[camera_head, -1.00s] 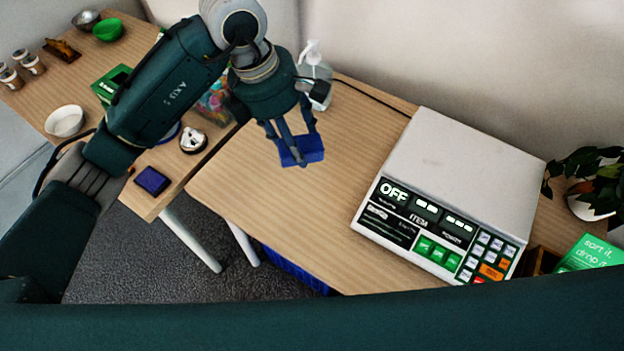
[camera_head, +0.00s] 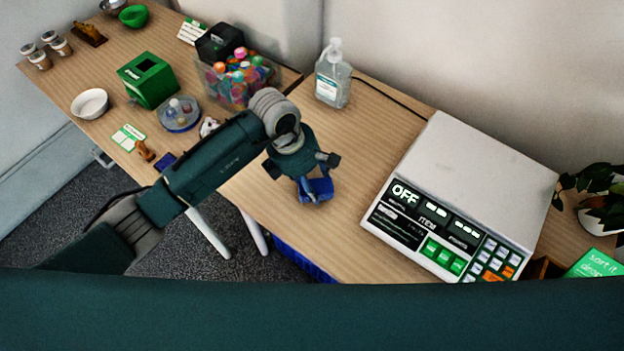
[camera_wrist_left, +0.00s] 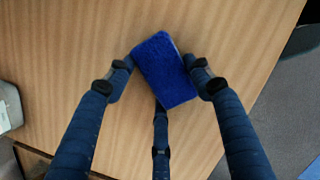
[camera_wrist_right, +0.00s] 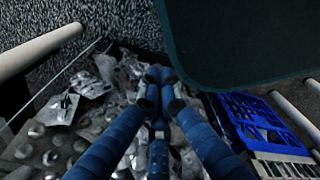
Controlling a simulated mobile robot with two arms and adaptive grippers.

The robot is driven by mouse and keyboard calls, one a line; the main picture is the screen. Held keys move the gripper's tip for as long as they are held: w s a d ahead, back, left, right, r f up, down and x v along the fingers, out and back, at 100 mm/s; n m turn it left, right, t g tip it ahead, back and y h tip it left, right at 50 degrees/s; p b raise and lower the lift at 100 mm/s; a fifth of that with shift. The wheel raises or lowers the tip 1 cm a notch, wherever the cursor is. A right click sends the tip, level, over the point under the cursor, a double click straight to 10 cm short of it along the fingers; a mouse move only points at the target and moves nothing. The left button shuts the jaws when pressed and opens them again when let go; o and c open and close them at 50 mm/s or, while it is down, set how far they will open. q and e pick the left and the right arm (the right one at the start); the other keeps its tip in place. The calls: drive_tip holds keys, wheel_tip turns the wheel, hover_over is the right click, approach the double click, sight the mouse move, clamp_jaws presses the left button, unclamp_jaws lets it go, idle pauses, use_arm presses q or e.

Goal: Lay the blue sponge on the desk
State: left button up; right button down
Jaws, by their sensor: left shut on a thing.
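The blue sponge (camera_head: 318,190) is a small blue block in my left gripper (camera_head: 308,186), over the wooden desk (camera_head: 345,235) to the left of the white scale. In the left wrist view the sponge (camera_wrist_left: 165,72) sits between the fingers of my left gripper (camera_wrist_left: 165,85), with bare desk wood (camera_wrist_left: 60,50) around it. I cannot tell whether its underside touches the desk. My right gripper (camera_wrist_right: 158,90) shows only in its own wrist view, low near the floor; its fingers are close together with nothing visible between them.
A white scale (camera_head: 470,180) with a keypad stands right of the sponge. A sanitizer bottle (camera_head: 333,85) stands behind it. A side table at left holds a green box (camera_head: 150,85) and a bin of colourful bottles (camera_head: 235,90). A blue crate (camera_wrist_right: 262,122) is beside my right gripper.

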use_arm(q)
drive_tip(key=shift+f, duration=0.2)
drive_tip(key=o, duration=1)
drive_tip(key=shift+r, duration=0.1)
drive_tip(key=shift+r, duration=0.2)
drive_tip(key=shift+w+a+r, duration=0.1)
drive_tip(key=shift+r, duration=0.2)
drive_tip(key=b+v, duration=0.1)
drive_tip(key=v, duration=1)
